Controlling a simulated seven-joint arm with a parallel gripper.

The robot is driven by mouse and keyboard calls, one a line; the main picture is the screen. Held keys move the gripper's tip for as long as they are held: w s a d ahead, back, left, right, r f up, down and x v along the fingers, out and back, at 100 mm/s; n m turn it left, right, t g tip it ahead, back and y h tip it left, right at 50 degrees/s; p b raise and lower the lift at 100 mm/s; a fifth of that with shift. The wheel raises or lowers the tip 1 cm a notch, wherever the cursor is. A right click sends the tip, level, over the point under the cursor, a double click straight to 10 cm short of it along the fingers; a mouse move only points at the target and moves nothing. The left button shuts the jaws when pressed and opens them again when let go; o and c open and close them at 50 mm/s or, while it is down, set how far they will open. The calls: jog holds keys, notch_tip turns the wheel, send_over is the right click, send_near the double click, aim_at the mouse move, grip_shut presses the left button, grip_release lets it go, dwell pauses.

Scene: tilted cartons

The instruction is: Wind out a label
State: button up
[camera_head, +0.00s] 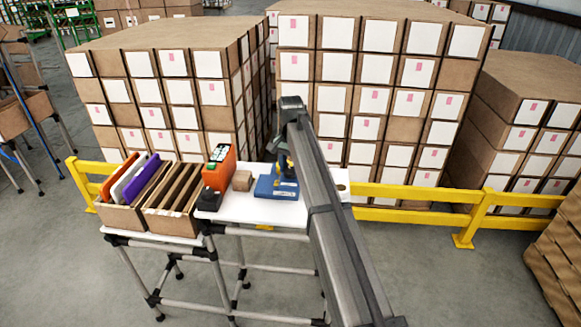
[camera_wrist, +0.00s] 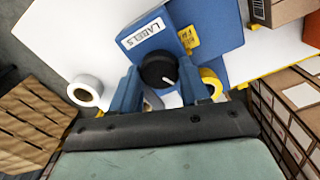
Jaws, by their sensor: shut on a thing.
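The blue label dispenser (camera_wrist: 212,28) stands on a white tabletop and carries a white plate reading LABELS and a small yellow tag (camera_wrist: 189,40). Its black round knob (camera_wrist: 158,71), with a white pointer mark, sits between the two blue fingers of my gripper (camera_wrist: 163,82), which is shut on it. In the head view the dispenser (camera_head: 277,189) lies at the table's middle, and my arm hides the knob and most of my gripper. I cannot make out a label coming from the dispenser.
A white roll (camera_wrist: 86,90) and a yellow roll (camera_wrist: 212,82) flank my fingers. An orange device (camera_head: 219,170), a small brown carton (camera_head: 242,181) and file boxes (camera_head: 123,217) stand left of the dispenser. A yellow rail (camera_head: 410,194) and stacked cartons (camera_head: 375,75) lie behind.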

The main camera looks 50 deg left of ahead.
aim_at(290, 170)
jog(key=n, duration=0.4)
jog(key=shift+n, duration=0.3)
jog(key=n, duration=0.4)
jog(key=shift+n, duration=0.3)
jog(key=n, duration=0.4)
jog(key=shift+n, duration=0.3)
jog(key=n, duration=0.4)
jog(key=shift+n, duration=0.3)
jog(key=o, duration=1.1)
jog(key=shift+c, duration=0.2)
jog(key=shift+r, duration=0.15)
notch_tip(290, 170, up, 14)
jog(key=shift+f, duration=0.2)
